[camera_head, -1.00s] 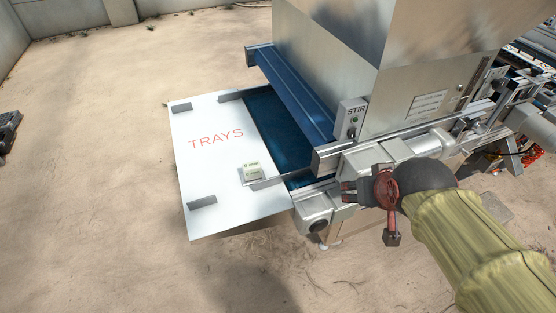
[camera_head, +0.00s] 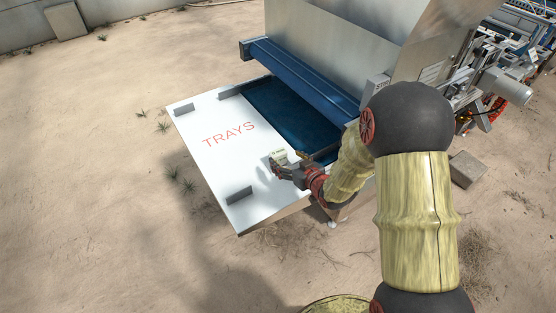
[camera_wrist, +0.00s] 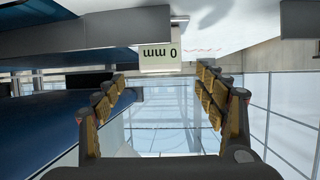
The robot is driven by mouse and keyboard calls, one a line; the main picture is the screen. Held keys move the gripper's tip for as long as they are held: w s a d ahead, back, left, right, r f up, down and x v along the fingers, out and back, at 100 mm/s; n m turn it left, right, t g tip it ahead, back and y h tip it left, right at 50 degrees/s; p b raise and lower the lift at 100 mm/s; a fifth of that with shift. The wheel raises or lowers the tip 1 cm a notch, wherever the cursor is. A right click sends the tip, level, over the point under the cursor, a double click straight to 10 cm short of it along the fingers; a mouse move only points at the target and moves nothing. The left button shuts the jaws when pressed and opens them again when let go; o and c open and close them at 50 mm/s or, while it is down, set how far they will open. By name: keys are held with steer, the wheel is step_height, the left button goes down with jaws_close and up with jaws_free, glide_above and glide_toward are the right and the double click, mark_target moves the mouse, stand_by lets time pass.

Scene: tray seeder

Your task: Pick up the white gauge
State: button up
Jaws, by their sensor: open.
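The white gauge (camera_head: 279,155) is a small pale block on the white TRAYS plate (camera_head: 205,115), near the plate's right edge. My gripper (camera_head: 279,166) is at the gauge and hides part of it in the head view. In the wrist view, the gauge (camera_wrist: 162,60) shows a pale green label reading "0 mm", upside down. It lies just beyond the gap between my two open fingers (camera_wrist: 160,80). Nothing is held. I cannot tell whether a finger touches the gauge.
A grey guide bracket (camera_wrist: 85,35) runs close to the gauge in the wrist view. Another bracket (camera_head: 239,195) stands at the plate's near edge. The blue belt (camera_head: 290,110) and metal hopper (camera_head: 340,35) are behind. Sandy ground at the left is open.

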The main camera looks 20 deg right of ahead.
mark_target(280, 155)
steer(key=b+x, duration=0.2)
steer(key=x, duration=0.5)
steer(key=shift+a+b, duration=0.1)
steer(key=shift+b, duration=0.2)
steer(key=shift+s, duration=0.1)
steer(key=shift+c, duration=0.6)
steer(key=c, duration=1.3)
